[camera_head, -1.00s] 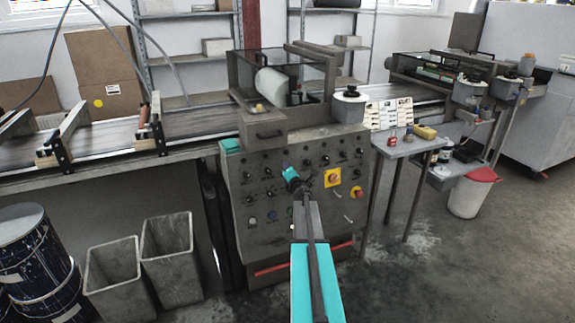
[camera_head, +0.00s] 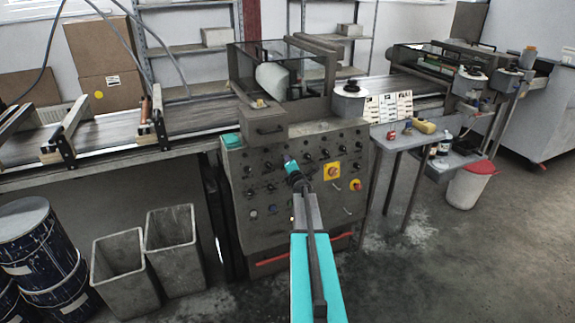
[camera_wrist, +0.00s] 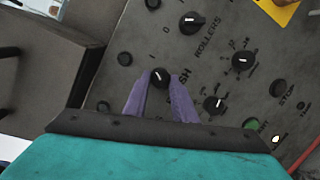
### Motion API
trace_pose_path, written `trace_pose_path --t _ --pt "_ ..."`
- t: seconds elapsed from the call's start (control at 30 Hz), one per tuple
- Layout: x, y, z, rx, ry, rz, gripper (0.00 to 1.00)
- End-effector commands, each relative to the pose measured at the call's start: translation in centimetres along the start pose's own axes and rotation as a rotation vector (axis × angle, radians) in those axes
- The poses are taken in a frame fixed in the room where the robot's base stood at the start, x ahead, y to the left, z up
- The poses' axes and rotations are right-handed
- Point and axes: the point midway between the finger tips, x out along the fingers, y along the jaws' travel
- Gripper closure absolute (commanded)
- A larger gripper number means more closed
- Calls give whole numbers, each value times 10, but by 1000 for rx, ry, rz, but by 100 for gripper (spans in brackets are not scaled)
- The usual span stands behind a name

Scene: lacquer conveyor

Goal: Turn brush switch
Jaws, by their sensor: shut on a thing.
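The brush switch (camera_wrist: 160,77) is a round black knob with a pale pointer line on the grey control panel (camera_wrist: 135,40). The label by it is partly covered; only its end, "SH", reads clearly in the wrist view. The two purple fingers of my gripper (camera_wrist: 160,86) are shut on this knob, one on each side. The knob's lower side is hidden between the fingers. In the head view my gripper (camera_head: 289,161) is at the panel front (camera_head: 240,225), and the knob itself is hidden behind it.
A knob marked rollers (camera_wrist: 192,22) sits just above right, with more black knobs (camera_wrist: 243,59) to the right. A stop button (camera_wrist: 278,88) and a green button (camera_wrist: 251,123) lie further right. A yellow-backed red switch (camera_head: 332,171) is right of my gripper.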

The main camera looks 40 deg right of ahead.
Motion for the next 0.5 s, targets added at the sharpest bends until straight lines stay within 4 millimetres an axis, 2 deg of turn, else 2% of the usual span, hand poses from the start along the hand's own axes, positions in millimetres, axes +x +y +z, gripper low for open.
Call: trace_pose_path --t 0.03,0.07,0.13,0.5 --pt "1 6 -5 0 10 10 98" --pt "1 6 -5 0 10 10 71" --pt "1 5 -4 0 9 9 59" --pt "0 3 -1 0 4 5 58"
